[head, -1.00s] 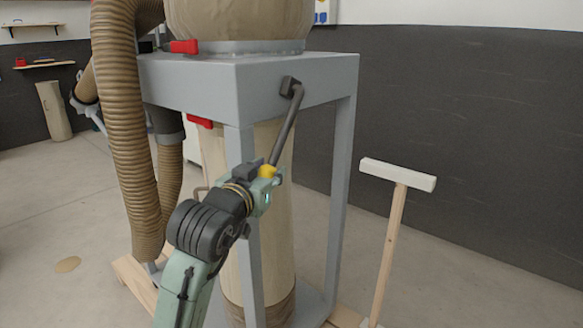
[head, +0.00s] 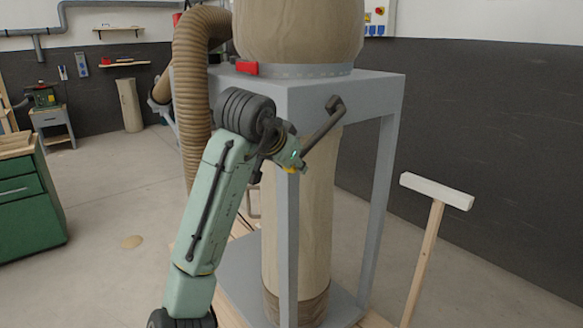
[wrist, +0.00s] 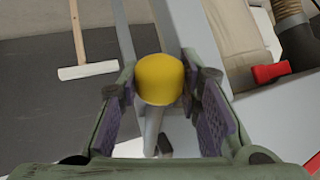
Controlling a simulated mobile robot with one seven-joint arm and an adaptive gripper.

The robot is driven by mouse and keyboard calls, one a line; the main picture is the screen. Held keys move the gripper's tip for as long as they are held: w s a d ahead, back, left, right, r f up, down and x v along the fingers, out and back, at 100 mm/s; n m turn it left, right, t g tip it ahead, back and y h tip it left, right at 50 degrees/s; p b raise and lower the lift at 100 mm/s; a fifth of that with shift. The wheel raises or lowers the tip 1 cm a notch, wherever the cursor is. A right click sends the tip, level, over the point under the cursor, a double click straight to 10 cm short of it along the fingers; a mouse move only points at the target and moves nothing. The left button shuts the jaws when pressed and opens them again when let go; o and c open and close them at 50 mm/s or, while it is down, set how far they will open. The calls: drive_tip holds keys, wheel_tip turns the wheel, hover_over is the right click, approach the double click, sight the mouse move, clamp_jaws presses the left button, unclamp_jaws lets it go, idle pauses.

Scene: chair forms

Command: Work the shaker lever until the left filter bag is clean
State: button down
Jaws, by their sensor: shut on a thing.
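The shaker lever (head: 322,127) is a dark grey rod pivoted on the side of the grey frame top, slanting down to the left. My gripper (head: 300,160) is shut on its lower end. In the wrist view the lever's yellow knob (wrist: 159,79) sits between the finger pads of my gripper (wrist: 160,100). A beige filter bag (head: 300,28) bulges above the frame, and a long beige lower bag (head: 312,210) hangs inside it. Only one such column shows, so I cannot tell whether it is the left one. My arm and a frame post partly cover the lower bag.
The grey frame (head: 350,90) has slim posts close to my arm. A ribbed hose (head: 195,90) hangs at its left. A red latch (head: 247,68) sits under the upper bag. A T-shaped wooden push stick (head: 437,192) stands at right. A green cabinet (head: 30,200) is far left.

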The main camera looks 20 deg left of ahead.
drive_tip(key=shift+s, duration=0.1)
idle(0.4)
drive_tip(key=c, duration=1.2)
unclamp_jaws()
drive_tip(key=shift+s+r, duration=0.3)
drive_tip(key=shift+r, duration=0.1)
drive_tip(key=v, duration=0.7)
drive_tip(key=shift+r, duration=0.1)
drive_tip(key=shift+c, duration=0.4)
